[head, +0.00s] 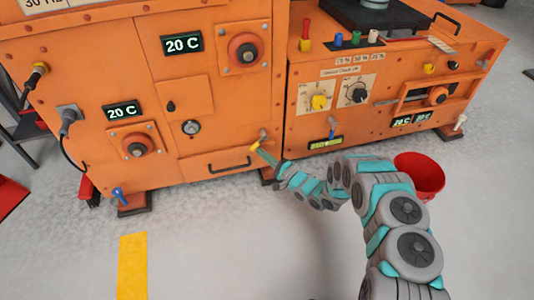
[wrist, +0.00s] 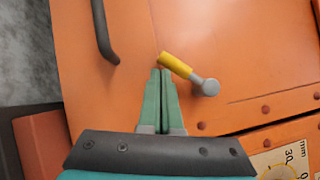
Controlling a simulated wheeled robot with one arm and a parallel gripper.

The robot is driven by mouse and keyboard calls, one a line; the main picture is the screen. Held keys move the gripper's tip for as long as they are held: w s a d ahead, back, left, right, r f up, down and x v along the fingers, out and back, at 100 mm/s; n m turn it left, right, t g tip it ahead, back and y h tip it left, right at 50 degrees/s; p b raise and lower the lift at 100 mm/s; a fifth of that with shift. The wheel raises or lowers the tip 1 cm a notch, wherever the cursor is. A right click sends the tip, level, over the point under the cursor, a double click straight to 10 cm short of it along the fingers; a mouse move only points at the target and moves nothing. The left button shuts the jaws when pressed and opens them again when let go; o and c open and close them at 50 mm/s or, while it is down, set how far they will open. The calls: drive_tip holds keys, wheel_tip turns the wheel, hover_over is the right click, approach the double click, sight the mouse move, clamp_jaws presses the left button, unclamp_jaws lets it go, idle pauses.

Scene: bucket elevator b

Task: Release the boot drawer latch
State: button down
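The boot drawer latch (head: 255,146) is a small lever with a yellow grip and a grey round pivot, on the orange panel just above the drawer's right end. In the wrist view the latch (wrist: 176,66) slants from its pivot at lower right to its yellow end at upper left. My gripper (wrist: 160,71) has its green fingers together, with nothing seen between them. Its tips lie right at the yellow end; I cannot tell whether they touch. The gripper (head: 262,152) also shows in the head view. The drawer front has a black bar handle (head: 229,166), also in the wrist view (wrist: 104,32).
A red bucket (head: 420,176) stands on the floor right of my arm. A blue-handled valve (head: 119,195) sits low at the left, and a blue lever (head: 332,128) is on the right cabinet. The floor in front is clear, with a yellow stripe (head: 132,266).

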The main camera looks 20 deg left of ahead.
drive_tip(key=shift+s+a+r+p, duration=0.3)
drive_tip(key=shift+a, duration=0.2)
drive_tip(key=shift+s+a+r+p, duration=0.25)
drive_tip(key=shift+s+a+p, duration=0.05)
drive_tip(key=shift+a, duration=0.15)
drive_tip(key=shift+s+a+r+m+t+p, duration=0.15)
drive_tip(key=shift+s+a+r+m+p, duration=0.2)
drive_tip(key=shift+a+r+p, duration=0.2)
drive_tip(key=shift+s+a+r+m+t+p, duration=0.15)
drive_tip(key=shift+s+a+r+m+p, duration=0.1)
drive_tip(key=shift+a+r+m+p, duration=0.3)
drive_tip(key=shift+d+y, duration=0.15)
drive_tip(key=shift+y, duration=0.15)
